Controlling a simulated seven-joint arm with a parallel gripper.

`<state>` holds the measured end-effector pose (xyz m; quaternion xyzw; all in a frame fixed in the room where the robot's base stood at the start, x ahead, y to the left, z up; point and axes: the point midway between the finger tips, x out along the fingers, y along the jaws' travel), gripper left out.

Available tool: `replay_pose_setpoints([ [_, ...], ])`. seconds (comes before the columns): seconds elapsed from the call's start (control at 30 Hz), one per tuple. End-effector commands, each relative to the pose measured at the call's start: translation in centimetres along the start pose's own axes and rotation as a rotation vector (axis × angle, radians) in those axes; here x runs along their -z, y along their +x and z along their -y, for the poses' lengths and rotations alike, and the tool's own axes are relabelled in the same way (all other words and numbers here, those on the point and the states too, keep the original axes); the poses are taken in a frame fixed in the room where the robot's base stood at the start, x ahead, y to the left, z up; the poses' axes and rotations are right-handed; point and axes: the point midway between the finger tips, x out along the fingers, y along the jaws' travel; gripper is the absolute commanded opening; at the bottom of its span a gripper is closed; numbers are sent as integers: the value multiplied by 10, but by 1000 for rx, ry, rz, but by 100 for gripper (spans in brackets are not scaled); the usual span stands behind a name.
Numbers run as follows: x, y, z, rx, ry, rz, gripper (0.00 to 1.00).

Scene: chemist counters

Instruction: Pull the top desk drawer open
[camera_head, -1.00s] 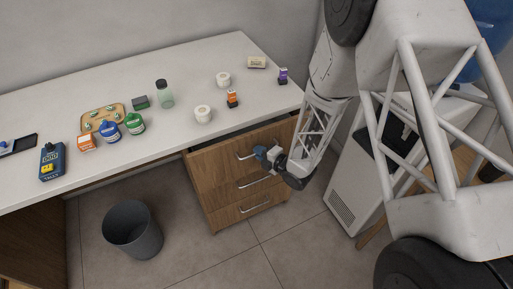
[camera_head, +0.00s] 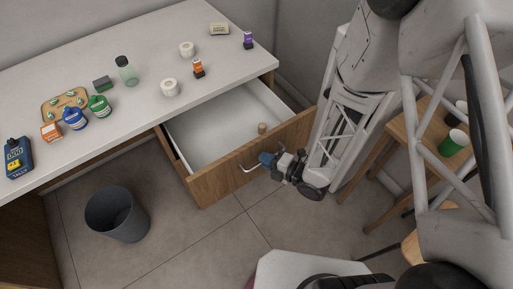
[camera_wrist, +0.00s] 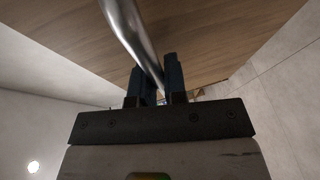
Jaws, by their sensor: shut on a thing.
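The top desk drawer (camera_head: 222,128) is pulled far out from under the white desk, and its pale inside shows. Its wooden front (camera_head: 217,184) faces me and hides the drawers below. My gripper (camera_head: 268,160) is at the drawer's metal bar handle (camera_head: 250,168). In the wrist view the fingers (camera_wrist: 159,82) are shut around the handle (camera_wrist: 128,30), with the wooden front behind it. A small tan cylindrical thing (camera_head: 262,128) is in the drawer near its front.
A grey bin (camera_head: 117,214) stands on the floor left of the drawer. The desk top (camera_head: 150,45) holds bottles, boxes and white rolls. A wooden stool or small table with a green cup (camera_head: 453,143) is at the right. Tiled floor is clear before the drawer.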

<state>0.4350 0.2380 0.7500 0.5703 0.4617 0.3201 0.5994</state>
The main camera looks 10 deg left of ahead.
Motion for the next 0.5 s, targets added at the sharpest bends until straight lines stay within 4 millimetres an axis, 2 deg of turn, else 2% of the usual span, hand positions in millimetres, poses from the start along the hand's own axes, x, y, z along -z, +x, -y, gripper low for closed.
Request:
replay_pose_setpoints([
  [0.2, 13, -32, 7, 0, 1, 3, 0],
  [0.5, 24, -59, 13, 0, 1, 2, 0],
])
